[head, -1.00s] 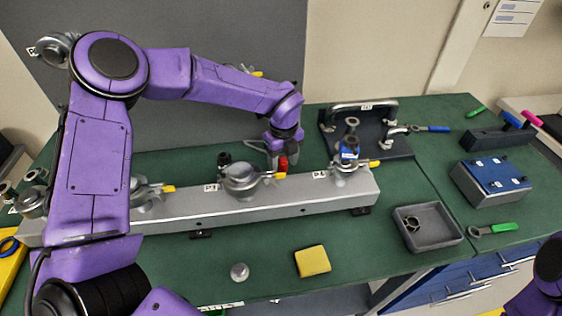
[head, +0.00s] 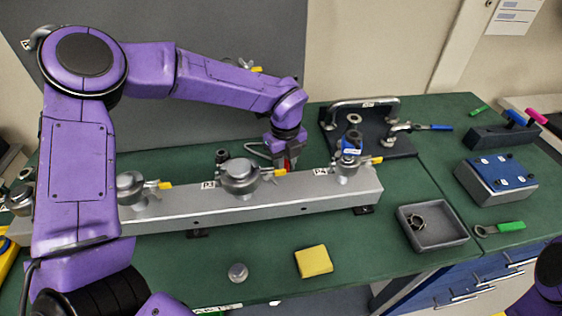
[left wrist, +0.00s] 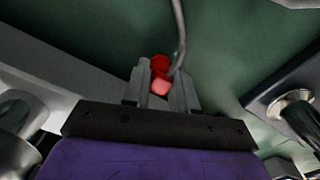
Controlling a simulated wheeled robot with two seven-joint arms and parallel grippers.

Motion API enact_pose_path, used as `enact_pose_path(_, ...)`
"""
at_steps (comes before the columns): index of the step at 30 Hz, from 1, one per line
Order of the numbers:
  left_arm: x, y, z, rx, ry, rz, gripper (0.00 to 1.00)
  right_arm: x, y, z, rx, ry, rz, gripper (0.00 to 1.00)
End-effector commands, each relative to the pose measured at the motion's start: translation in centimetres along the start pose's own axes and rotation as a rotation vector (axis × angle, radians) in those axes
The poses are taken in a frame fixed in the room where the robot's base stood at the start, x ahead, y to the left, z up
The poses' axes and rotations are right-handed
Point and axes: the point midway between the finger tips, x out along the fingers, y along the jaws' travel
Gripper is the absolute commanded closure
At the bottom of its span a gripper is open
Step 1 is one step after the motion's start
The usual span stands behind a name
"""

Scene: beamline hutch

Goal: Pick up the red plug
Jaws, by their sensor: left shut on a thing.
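The red plug (left wrist: 160,68) shows in the left wrist view between the two fingers of my left gripper (left wrist: 161,92). The fingers are shut on it. A grey cable or wire runs up from beside the plug. In the head view my left gripper (head: 286,160) is behind the long grey rail (head: 220,203), between the P3 and P4 labels. Only a small bit of the red plug (head: 287,164) shows there, with the fingers and rail hiding the rest. I cannot tell whether the plug touches the bench.
Metal fittings with yellow handles (head: 240,174) stand on the rail, close to my left arm. A dark bracket with a bar handle (head: 362,133) is right of the gripper. A grey tray (head: 447,240), yellow sponge (head: 313,261) and round metal knob (head: 238,273) lie in front on the green bench.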

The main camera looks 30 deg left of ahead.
Motion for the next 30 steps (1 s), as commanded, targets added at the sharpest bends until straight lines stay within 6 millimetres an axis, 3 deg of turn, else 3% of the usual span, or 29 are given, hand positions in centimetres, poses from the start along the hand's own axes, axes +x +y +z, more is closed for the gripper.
enact_pose_path(2, -0.1, 0.4, -1.1, 0.001, -0.001, -0.004, 1.00, 1.0, -0.1, 0.4, 0.000, 0.000, 0.000, 0.34)
enact_pose_path(13, -9.5, 0.3, -0.9, -0.002, -0.003, -0.006, 1.00, 1.8, -0.2, 0.8, 0.000, 0.000, 0.000, 0.34)
enact_pose_path(18, -12.6, 0.3, -0.9, -0.001, -0.002, -0.002, 1.00, 2.0, -0.2, 0.8, 0.000, 0.000, 0.000, 0.34)
enact_pose_path(22, -13.7, 0.4, -1.0, 0.000, 0.000, -0.001, 1.00, 2.1, -0.2, 0.8, 0.000, 0.000, 0.000, 0.34)
enact_pose_path(30, -13.8, 0.4, -1.0, 0.000, 0.000, -0.001, 1.00, 2.1, -0.2, 0.8, 0.000, 0.000, 0.000, 0.34)
